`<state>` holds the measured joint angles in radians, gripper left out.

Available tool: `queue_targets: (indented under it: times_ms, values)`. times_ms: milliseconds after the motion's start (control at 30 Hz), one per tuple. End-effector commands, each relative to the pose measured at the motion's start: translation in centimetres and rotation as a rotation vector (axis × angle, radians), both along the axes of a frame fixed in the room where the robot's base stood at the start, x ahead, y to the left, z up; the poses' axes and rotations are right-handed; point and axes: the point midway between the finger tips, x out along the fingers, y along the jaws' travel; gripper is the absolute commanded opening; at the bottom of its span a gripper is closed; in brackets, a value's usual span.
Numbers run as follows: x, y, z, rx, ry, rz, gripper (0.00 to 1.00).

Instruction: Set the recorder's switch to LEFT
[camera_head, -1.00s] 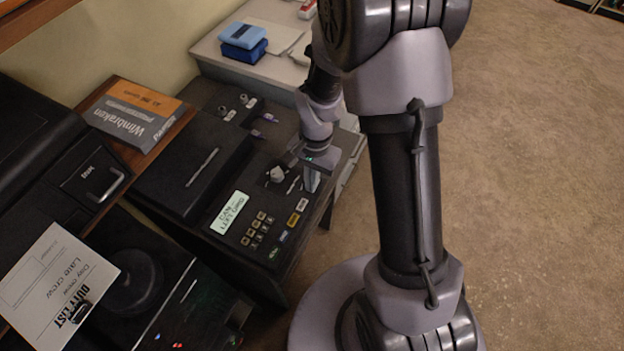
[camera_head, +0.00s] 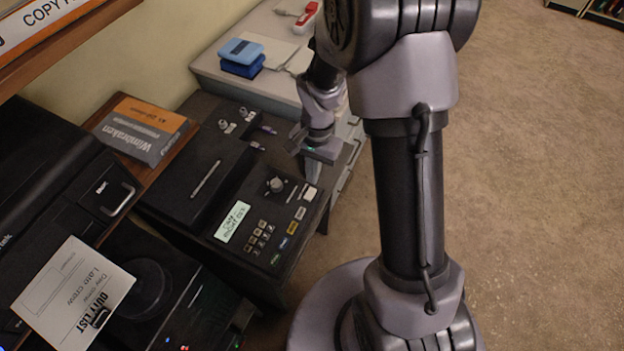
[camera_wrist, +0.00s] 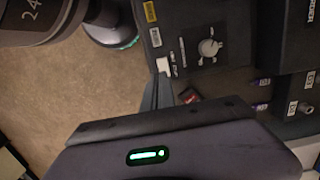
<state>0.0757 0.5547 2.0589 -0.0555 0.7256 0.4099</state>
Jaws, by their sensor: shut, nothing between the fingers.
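The recorder (camera_head: 200,160) is a dark console with a raised block, a small display and rows of keys. Its switch is a round pale knob (camera_head: 274,185) on the top panel; the knob also shows in the wrist view (camera_wrist: 208,47). I cannot tell clearly which mark its pointer is at. The lit display (camera_head: 232,221) has two lines of text, too small to read surely. My gripper (camera_head: 312,177) points down at the panel's right edge, apart from the knob. Its shut, empty fingers (camera_wrist: 158,88) show near a white key (camera_wrist: 163,66).
Two small round fittings (camera_head: 228,126) stand behind the raised block. Open floor (camera_head: 540,200) lies to the right.

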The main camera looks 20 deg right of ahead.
Motion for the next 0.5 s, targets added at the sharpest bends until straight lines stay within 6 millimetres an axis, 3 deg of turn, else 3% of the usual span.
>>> queue_targets:
  times_ms: [33, 200, 500]
  values:
    - [0.2, -0.1, 1.6, -0.001, -0.004, 0.0, 0.0]
    - [0.4, -0.4, 5.0, 0.0, -0.001, 0.0, 0.0]
    - [0.6, -0.6, 7.2, 0.001, 0.001, -0.001, 0.0]
